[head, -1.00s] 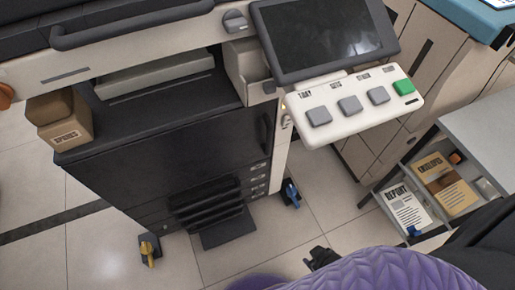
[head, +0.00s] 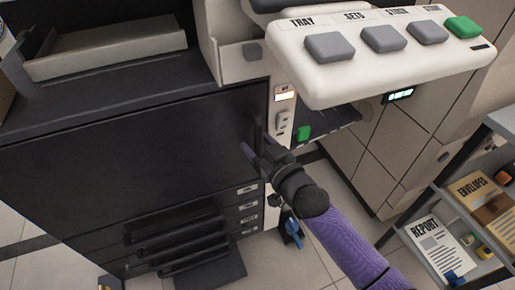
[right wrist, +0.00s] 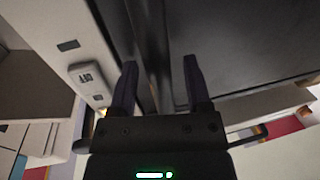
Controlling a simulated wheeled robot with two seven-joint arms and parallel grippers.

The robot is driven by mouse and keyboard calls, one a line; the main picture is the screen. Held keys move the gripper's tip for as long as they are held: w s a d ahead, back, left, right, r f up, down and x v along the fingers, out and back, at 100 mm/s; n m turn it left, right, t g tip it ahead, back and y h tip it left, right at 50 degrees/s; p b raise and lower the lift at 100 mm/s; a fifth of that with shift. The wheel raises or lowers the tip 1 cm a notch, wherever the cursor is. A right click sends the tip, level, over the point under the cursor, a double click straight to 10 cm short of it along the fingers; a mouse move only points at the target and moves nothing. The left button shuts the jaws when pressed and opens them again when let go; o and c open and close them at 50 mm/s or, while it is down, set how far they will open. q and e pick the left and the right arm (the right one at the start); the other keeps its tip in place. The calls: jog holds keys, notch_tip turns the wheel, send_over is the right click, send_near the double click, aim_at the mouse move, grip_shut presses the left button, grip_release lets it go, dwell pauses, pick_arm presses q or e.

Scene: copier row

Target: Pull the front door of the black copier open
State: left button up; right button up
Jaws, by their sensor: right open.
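The black copier's front door (head: 120,165) is a wide dark panel that looks shut, flush with the copier body. Its upright dark handle (head: 259,128) is near the door's right edge, partly hidden by my gripper. My right gripper (head: 254,146) is open at the handle's lower part, its purple fingers pointing at the door. In the right wrist view, my right gripper (right wrist: 159,72) has its fingers apart, with a dark upright bar, seemingly the handle (right wrist: 150,45), between them. I cannot tell whether they touch it. My left gripper is out of view.
A white key panel (head: 385,60) juts out above and right of my gripper. A switch (right wrist: 88,80) is on the pale strip beside the door. Black slanted trays (head: 178,240) stick out below the door. A grey shelf (head: 440,240) with papers stands at the right.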

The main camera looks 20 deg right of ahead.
jog(key=shift+w, duration=0.1)
jog(key=shift+c, duration=0.3)
grip_shut()
dwell(1.1)
